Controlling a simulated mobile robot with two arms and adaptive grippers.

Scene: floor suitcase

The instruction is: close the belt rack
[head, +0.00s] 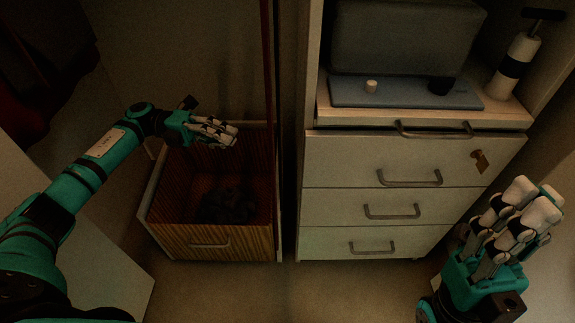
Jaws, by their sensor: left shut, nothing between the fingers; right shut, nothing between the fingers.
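A wooden drawer-like box (190,243) with striped sides and a handle on its front stands pulled out at the lower left. A dark heap (228,206) lies inside it; I cannot make out whether these are belts. I take this box as the likely belt rack, but the picture does not settle it. My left gripper (222,131) is shut and empty, above the back part of the box; I cannot tell whether it touches anything. My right gripper (535,200) is shut and empty at the lower right, in front of the white cabinet's right side.
A white cabinet (385,157) with several closed drawers stands right of the box; a padlock (480,162) hangs on its top drawer. Floor (300,285) in front is clear.

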